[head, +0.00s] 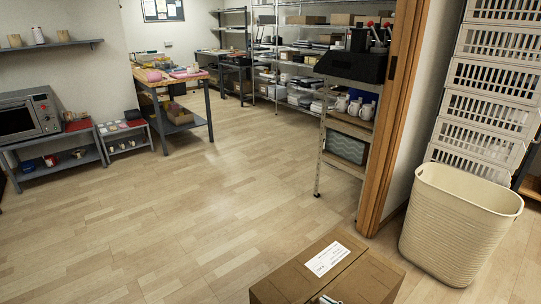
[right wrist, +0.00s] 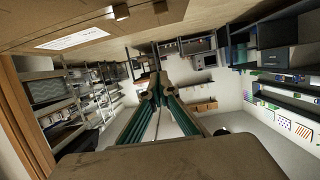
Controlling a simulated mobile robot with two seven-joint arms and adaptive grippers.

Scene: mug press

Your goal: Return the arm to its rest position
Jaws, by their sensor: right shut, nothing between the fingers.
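My right gripper (head: 328,299) shows only as a small metal part at the bottom edge of the head view, in front of the brown cardboard box. In the right wrist view its two green-and-grey fingers (right wrist: 155,92) come together at the tips, shut with nothing between them. Most of my right arm is out of the frame. My left gripper is not in view.
The cardboard box (head: 300,275) with a white label stands close in front. A cream basket (head: 455,225) and stacked white crates (head: 495,80) are at right. A wooden door frame (head: 391,120) stands beside a shelf rack (head: 345,130) with white mugs. The wooden floor at left is clear.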

